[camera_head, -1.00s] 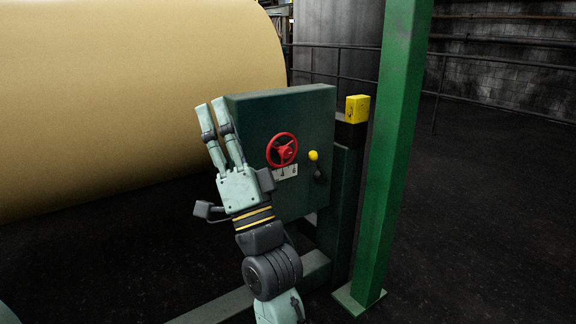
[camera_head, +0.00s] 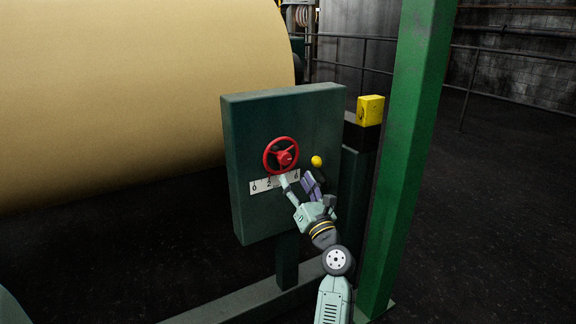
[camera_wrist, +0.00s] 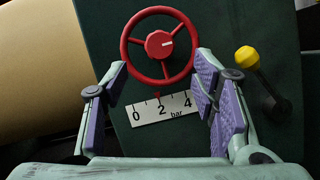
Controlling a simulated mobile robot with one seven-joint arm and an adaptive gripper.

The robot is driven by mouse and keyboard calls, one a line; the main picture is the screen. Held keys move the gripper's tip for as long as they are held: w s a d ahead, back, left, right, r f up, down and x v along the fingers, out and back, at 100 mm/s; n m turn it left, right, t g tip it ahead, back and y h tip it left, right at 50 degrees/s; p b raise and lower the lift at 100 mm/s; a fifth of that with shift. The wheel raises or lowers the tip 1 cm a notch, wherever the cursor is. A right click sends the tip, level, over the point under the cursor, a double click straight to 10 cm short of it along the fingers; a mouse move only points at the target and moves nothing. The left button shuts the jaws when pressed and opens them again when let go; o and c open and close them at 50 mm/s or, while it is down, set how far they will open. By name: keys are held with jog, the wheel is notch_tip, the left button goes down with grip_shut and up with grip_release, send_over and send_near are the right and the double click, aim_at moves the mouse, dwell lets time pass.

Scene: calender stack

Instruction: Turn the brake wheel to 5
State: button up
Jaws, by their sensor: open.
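The red brake wheel (camera_head: 281,155) is mounted on the front of the dark green box (camera_head: 240,215). In the wrist view the wheel (camera_wrist: 159,45) shows whole, with a pale mark on its hub. Below it is a white scale (camera_wrist: 160,109) reading 0, 2, 4 and "bar", its right end hidden by a finger; a small red pointer (camera_wrist: 156,95) stands just left of the 2. My gripper (camera_head: 294,178) is open in front of the box, its fingers (camera_wrist: 160,80) spread either side of the wheel's lower part. I cannot tell whether they touch the rim.
A lever with a yellow knob (camera_wrist: 246,57) sits right of the wheel, close to my right finger. A green post (camera_head: 405,150) and a yellow block (camera_head: 370,110) stand to the right. A large tan roll (camera_head: 130,90) fills the left behind the box.

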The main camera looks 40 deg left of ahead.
aim_at(286, 162)
jog(key=x, duration=0.6)
jog(key=shift+a+r, duration=0.1)
jog(key=shift+a, duration=0.05)
jog(key=shift+c, duration=0.2)
jog(key=c, duration=1.1)
jog(key=shift+w+n, duration=0.1)
jog(key=shift+n, duration=0.2)
